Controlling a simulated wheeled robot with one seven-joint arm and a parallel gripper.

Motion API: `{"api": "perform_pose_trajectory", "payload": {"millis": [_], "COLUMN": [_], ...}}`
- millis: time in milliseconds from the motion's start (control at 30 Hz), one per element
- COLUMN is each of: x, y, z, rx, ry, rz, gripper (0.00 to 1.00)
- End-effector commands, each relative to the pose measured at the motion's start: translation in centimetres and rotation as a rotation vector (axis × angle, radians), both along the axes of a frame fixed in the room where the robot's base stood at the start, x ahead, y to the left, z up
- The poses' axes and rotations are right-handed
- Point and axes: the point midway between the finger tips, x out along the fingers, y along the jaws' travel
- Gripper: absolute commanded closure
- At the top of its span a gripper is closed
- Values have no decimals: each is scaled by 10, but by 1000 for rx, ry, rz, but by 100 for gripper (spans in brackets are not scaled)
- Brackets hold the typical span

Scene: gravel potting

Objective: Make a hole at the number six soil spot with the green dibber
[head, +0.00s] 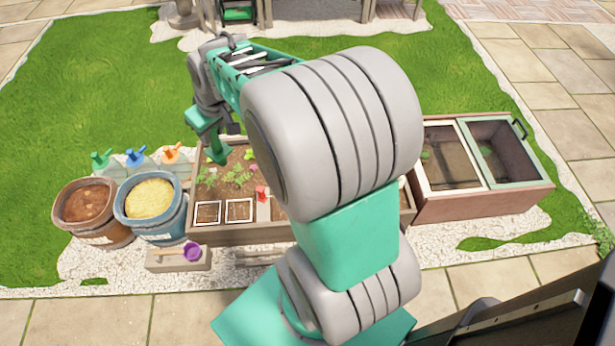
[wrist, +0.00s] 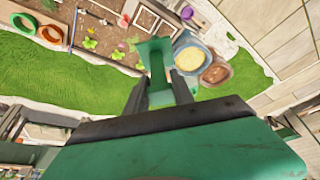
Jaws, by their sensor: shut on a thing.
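My gripper (head: 222,127) is at the far left end of my arm, above the back left of the planter bed (head: 240,236). It is shut on the green dibber (head: 204,128), whose lower end points down over the bed, apart from the soil. In the wrist view my gripper (wrist: 160,92) grips the green dibber (wrist: 156,62) between its fingers. White-framed soil spots lie at the bed's front left, one at the left (head: 208,212) and one beside it (head: 239,210). Their numbers are too small to read. My arm hides the bed's middle and right, so I cannot tell which is number six.
A brown pot (head: 70,222) and a blue pot of yellow grain (head: 174,213) stand left of the bed. A purple scoop (head: 192,251) lies on a wooden block. A red item (head: 262,193) and several small plants stand in the bed. A lidded frame box (head: 470,204) is at right.

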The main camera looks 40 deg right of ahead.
Motion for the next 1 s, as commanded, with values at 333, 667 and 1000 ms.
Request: {"api": "perform_pose_trajectory", "payload": {"millis": [333,667,1000], "x": [33,0,-26], "y": [-151,-277,-320], "z": [-210,-389,-453], "rx": [4,4,0], "ry": [0,-2,-5], "rz": [114,206,248], "gripper": [100,100,100]}}
